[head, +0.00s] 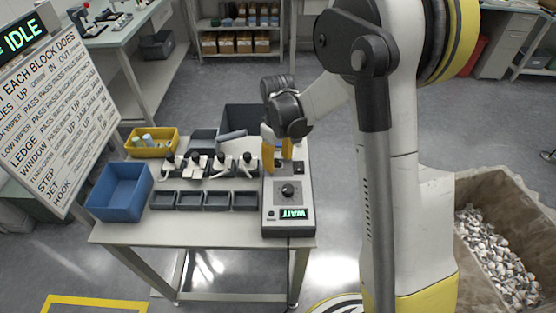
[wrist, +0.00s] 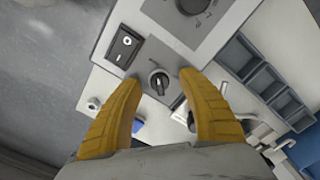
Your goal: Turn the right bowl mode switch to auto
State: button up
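A grey control box (head: 267,222) stands at the right end of the table. In the wrist view, a small black selector switch (wrist: 159,82) with a raised grip sits on a grey plate of this box. Its grip runs roughly up and down in the picture; I cannot read its labels. My gripper (wrist: 163,88) is open, with a yellow finger on each side of the switch and visible gaps to it. In the head view my gripper (head: 277,157) points down over the box's far part and hides the switch. I cannot tell the fingertips' height above the plate.
A larger black dial (head: 287,190), a rocker switch (head: 299,168) and a green display (head: 292,213) are on the box near my gripper. Left of it are several small dark bins (head: 217,207), white feeder parts (head: 197,160) and a blue bin (head: 118,196).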

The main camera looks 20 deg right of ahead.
aim_at(278, 161)
jog(key=shift+r, duration=0.1)
notch_tip(278, 161, up, 12)
dwell(0.5)
dwell(0.4)
jog(key=s+r+m+t, duration=0.2)
jog(key=s+r+t, duration=0.1)
jog(key=s, duration=0.7)
jog(key=s+r+m+t, duration=0.3)
jog(key=s+t, duration=0.1)
jog(key=s, duration=0.6)
jog(key=shift+r+m, duration=0.3)
